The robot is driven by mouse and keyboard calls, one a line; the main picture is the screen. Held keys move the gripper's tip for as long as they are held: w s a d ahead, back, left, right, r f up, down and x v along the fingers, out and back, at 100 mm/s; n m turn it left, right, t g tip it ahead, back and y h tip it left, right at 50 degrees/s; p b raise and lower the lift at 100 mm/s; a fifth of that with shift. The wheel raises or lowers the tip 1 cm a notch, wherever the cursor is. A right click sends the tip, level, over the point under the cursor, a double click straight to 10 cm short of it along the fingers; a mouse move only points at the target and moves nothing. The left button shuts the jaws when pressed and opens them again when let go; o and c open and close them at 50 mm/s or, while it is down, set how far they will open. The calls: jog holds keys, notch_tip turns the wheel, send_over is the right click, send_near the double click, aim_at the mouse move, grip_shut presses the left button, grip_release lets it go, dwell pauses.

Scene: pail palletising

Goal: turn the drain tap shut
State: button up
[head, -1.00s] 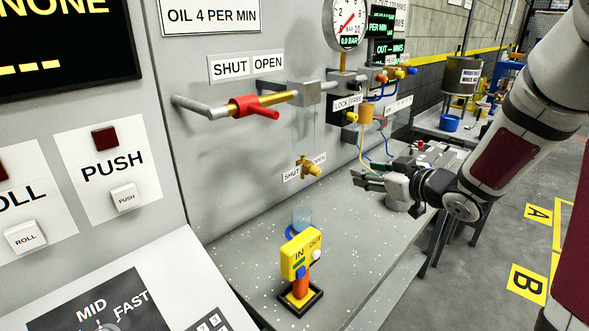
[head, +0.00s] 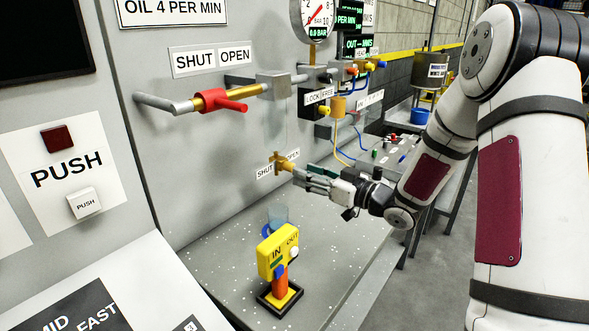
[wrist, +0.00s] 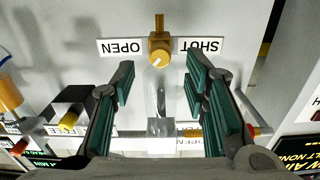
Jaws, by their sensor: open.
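The drain tap (head: 281,162) is a small brass tap on the grey panel, low down, with a SHUT and OPEN label (head: 265,172) behind it. In the wrist view the brass tap (wrist: 160,47) shows upside down between the words, with a round front and a stem pointing up in the picture. My gripper (head: 304,176) is just right of the tap in the head view. In the wrist view my gripper (wrist: 158,88) has its green-padded fingers spread wide, with the tap beyond and between their tips. Nothing is between the pads. I cannot tell whether a finger touches the tap.
A red-sleeved lever (head: 220,100) sticks out above the tap. Below stand a clear cup (head: 278,214) and a yellow IN/OUT box (head: 277,252) on the speckled bench (head: 215,250). Hoses and a LOCK/FREE fitting (head: 319,100) are to the right.

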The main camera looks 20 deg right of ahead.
aim_at(289, 167)
jog(key=shift+x, duration=2.45)
grip_shut()
